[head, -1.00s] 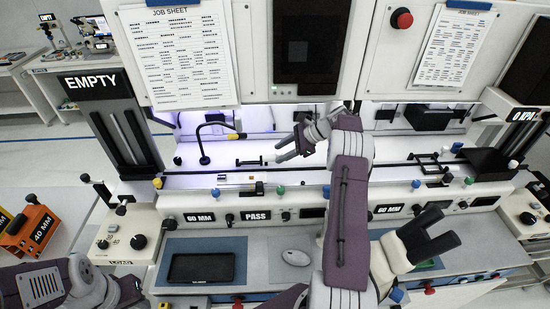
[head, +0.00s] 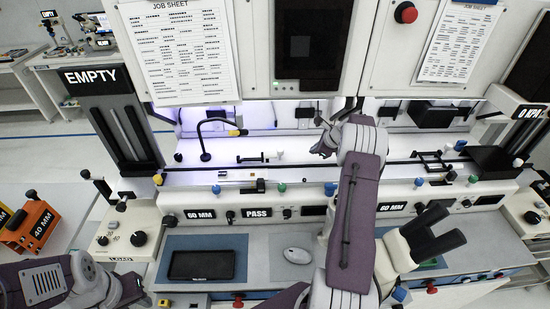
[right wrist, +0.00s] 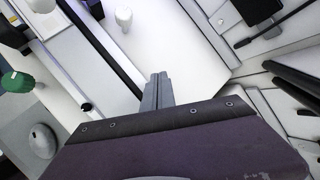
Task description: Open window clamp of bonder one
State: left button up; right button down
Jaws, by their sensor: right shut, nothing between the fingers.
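Bonder one's window clamp appears to be the small black bar (head: 252,159) on the left machine's work deck, with a white knob (head: 279,154) just right of it. Whether the clamp is open or shut is too small to tell. My right gripper (head: 322,150) is over the same deck, to the right of the knob and apart from it. In the right wrist view its fingers (right wrist: 157,92) are together and empty, and a white knob (right wrist: 124,17) stands beyond them. My left arm shows at the lower left; its gripper is not visible.
A black gooseneck lamp (head: 205,140) stands left of the clamp. A row of coloured knobs, including a green one (head: 281,188), lines the front panel. The black microscope eyepieces (head: 437,235) stand right of my right arm. A similar deck (head: 435,165) lies further right.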

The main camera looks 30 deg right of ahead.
jog(key=s+h, duration=0.1)
jog(key=s+f+h, duration=0.1)
jog(key=s+a+m+g+h, duration=0.1)
jog(key=shift+f+p, duration=0.25)
jog(key=shift+p, duration=0.15)
jog(key=s+a+r+h, duration=0.1)
jog(key=s+a, duration=0.1)
jog(key=a, duration=0.1)
jog(key=s+a+r+h+p, duration=0.1)
jog(key=a, duration=0.1)
jog(key=shift+s+r+n+h, duration=0.3)
jog(key=shift+s, duration=0.05)
jog(key=s+a+r+n+t+p, duration=0.1)
jog(key=s+a+r+n, duration=0.15)
jog(key=a, duration=0.35)
jog(key=s+a+r+n+t+y+p, duration=0.1)
jog(key=a+r, duration=0.2)
jog(key=a, duration=0.3)
jog(key=s+a+r+n+t+p, duration=0.1)
jog(key=a+r+n, duration=0.15)
jog(key=a, duration=0.45)
jog(key=w+d+r+b+x, duration=0.1)
jog(key=r+b+x, duration=0.1)
jog(key=x, duration=1.1)
jog(key=shift+w+d+r+m, duration=0.2)
jog(key=shift+w+r+m, duration=0.05)
jog(key=shift+m, duration=0.15)
